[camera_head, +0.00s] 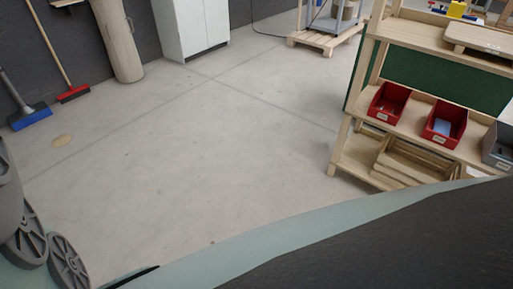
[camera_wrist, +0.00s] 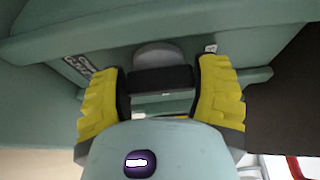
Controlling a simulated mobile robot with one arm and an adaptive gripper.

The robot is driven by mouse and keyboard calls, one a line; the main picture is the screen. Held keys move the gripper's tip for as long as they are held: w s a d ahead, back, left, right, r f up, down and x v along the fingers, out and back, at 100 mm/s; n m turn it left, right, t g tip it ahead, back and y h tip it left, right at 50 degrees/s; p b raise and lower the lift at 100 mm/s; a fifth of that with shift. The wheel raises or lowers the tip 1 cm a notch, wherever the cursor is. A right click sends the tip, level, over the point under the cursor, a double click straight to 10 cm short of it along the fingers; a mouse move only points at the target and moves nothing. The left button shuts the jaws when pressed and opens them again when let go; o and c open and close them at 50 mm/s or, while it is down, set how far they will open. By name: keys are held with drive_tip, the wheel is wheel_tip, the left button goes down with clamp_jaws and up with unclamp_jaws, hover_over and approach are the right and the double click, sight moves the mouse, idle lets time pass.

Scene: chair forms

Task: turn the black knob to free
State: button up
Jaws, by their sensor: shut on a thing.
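In the wrist view, the black knob (camera_wrist: 161,79) is a dark bar in front of a round grey part (camera_wrist: 158,54) on a teal-green body (camera_wrist: 120,30). My gripper (camera_wrist: 160,92) has a yellow ribbed finger on each side of the knob and is shut on it. White lettering (camera_wrist: 79,66) shows left of the knob, partly hidden and unreadable. A small light mark (camera_wrist: 210,48) sits at its upper right. The knob's setting cannot be told. Neither knob nor gripper shows in the head view.
In the head view, a teal edge (camera_head: 240,252) with a dark surface fills the lower right. Grey wheels (camera_head: 68,265) stand at lower left. A wooden shelf (camera_head: 350,155) with red bins (camera_head: 444,122) is at right. The concrete floor (camera_head: 190,160) between is clear.

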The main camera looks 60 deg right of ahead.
drive_tip(key=c, duration=0.4)
drive_tip(key=shift+c, duration=0.2)
